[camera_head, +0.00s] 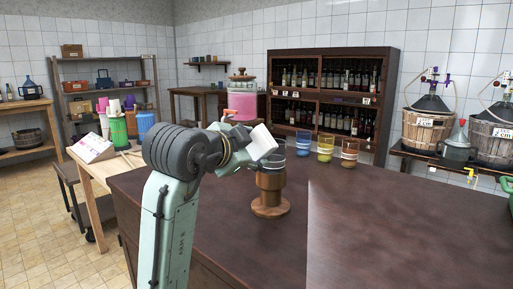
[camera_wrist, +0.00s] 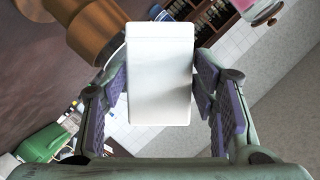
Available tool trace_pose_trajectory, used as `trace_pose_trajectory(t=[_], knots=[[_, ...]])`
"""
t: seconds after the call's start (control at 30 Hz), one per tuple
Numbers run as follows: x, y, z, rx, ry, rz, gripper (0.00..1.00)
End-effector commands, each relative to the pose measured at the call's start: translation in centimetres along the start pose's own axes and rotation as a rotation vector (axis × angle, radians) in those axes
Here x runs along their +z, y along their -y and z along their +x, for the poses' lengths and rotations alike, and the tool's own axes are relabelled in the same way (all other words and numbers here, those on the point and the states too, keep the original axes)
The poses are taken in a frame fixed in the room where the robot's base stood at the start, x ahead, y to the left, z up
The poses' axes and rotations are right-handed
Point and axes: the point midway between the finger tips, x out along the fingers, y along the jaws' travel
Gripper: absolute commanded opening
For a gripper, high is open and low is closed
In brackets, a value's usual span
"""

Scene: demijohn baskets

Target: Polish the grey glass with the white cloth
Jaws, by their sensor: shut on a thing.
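My gripper (camera_head: 246,146) is shut on the white cloth (camera_head: 263,141), a folded, block-like pad. In the wrist view the cloth (camera_wrist: 160,75) sits between the purple-padded fingers. The grey glass (camera_head: 277,160) rests on top of a turned wooden stand (camera_head: 270,207) on the dark counter. The cloth is at the upper left of the glass and overlaps part of it in the head view; I cannot tell whether they touch. The wooden stand also shows at upper left in the wrist view (camera_wrist: 98,28), where the cloth hides most of the glass.
A blue glass (camera_head: 303,144), a yellow glass (camera_head: 325,150) and an orange-banded glass (camera_head: 349,154) stand in a row behind the stand. A pink-filled jar (camera_head: 246,103) is at the back. The dark counter's right side (camera_head: 410,220) is clear.

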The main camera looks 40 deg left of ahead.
Motion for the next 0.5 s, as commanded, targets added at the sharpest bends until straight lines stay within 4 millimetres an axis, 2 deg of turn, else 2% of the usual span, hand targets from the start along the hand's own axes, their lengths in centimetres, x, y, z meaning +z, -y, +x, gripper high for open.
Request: trace_pose_trajectory(t=[0.27,0.5], knots=[[0.0,0.0,0.0,-0.001,-0.001,0.0,0.31],[0.8,0.1,-1.8,-0.002,-0.001,-0.002,0.31]])
